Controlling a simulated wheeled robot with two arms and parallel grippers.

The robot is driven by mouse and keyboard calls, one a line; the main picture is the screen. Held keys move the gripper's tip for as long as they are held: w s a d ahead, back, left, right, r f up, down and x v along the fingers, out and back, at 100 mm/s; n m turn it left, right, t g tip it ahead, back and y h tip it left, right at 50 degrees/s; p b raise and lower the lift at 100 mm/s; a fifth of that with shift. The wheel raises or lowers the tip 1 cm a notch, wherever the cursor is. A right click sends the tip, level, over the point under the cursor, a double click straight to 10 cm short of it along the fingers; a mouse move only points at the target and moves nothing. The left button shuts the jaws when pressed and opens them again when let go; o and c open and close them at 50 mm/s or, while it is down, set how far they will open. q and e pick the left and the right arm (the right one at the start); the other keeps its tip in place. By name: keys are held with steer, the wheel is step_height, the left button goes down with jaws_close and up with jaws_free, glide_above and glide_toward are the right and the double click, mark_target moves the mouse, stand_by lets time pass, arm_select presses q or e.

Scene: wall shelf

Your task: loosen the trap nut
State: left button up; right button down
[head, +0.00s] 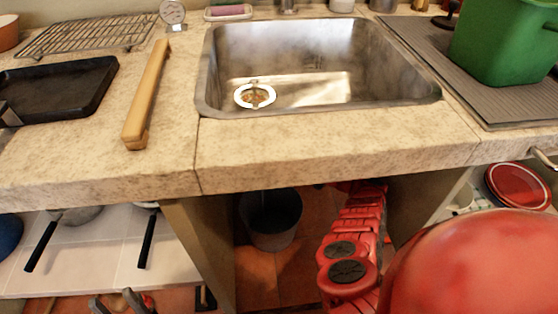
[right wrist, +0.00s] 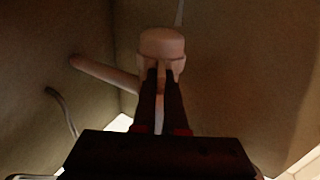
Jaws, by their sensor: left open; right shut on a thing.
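The trap nut (right wrist: 162,47) is a pale, rounded cylinder in the upper middle of the right wrist view. My right gripper (right wrist: 161,76) is shut on its lower part, with a dark finger on each side. A pale pipe (right wrist: 105,73) runs from beside the nut toward the left. In the head view my right arm reaches under the sink (head: 325,88), and the counter hides its gripper and the nut. My left gripper (head: 116,302) is open and empty at the bottom left of the head view, low in front of the lower shelf.
A grey bucket (head: 271,222) stands on the floor under the sink. Cabinet side walls flank this opening. A thin dark hose (right wrist: 62,108) shows at the left of the right wrist view. Pans with black handles (head: 42,245) lie on the lower left shelf (head: 100,262).

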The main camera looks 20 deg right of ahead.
steer(key=c, duration=1)
jaws_free()
steer(key=shift+o, duration=0.2)
steer(key=shift+r, duration=0.25)
steer(key=s+a+r+p, duration=0.2)
steer(key=s+a+p, duration=0.1)
steer(key=s+p, duration=0.4)
steer(key=s+a+r+p, duration=0.2)
steer(key=s+p, duration=0.5)
steer(key=p, duration=0.4)
steer(key=shift+s+a+r, duration=0.2)
steer(key=shift+s+a, duration=0.15)
steer(key=shift+a, duration=0.3)
